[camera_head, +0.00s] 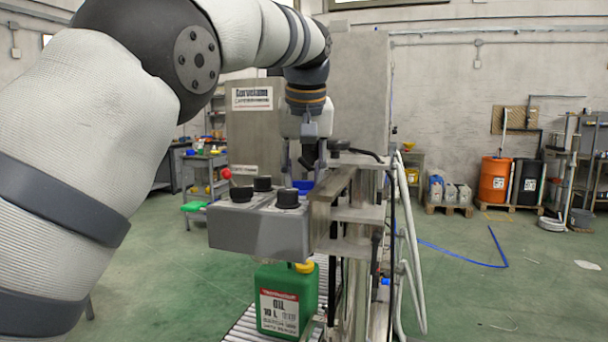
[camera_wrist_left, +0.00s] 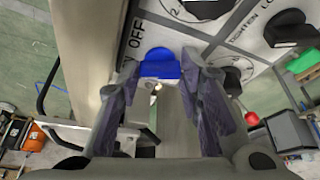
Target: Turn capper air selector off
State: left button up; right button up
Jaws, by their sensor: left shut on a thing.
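The capper air selector is a blue knob (camera_wrist_left: 160,66) on a white panel (camera_wrist_left: 238,48), with the word OFF printed beside it in the wrist view. It also shows in the head view (camera_head: 304,186) as a small blue patch behind the black knobs. My left gripper (camera_head: 305,166) reaches down over the far right part of the control box (camera_head: 258,228). In the wrist view its two fingers (camera_wrist_left: 160,78) stand on either side of the blue knob, shut on it. The knob's exact pointing direction is hard to tell. My right gripper is not in view.
Several black knobs (camera_head: 263,184) and a red ball (camera_head: 226,173) stand by the box. A metal plate (camera_head: 330,184) rises close beside my gripper. A green oil can (camera_head: 286,298) stands below on rollers. Cables and white hoses (camera_head: 408,250) hang at the right.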

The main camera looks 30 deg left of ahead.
pick_arm(q)
jog(key=m+h, duration=0.1)
jog(key=m, duration=0.1)
jog(key=m+h, duration=0.1)
jog(key=m, duration=0.2)
jog(key=shift+a+t, duration=0.2)
jog(key=shift+t, duration=0.2)
jog(key=m+h, duration=0.1)
jog(key=m, duration=0.4)
jog(key=shift+a+h, duration=0.2)
jog(key=shift+h, duration=0.2)
jog(key=o, duration=0.9)
jog(key=v, duration=0.7)
jog(key=shift+r, duration=0.25)
jog(key=shift+s, duration=0.1)
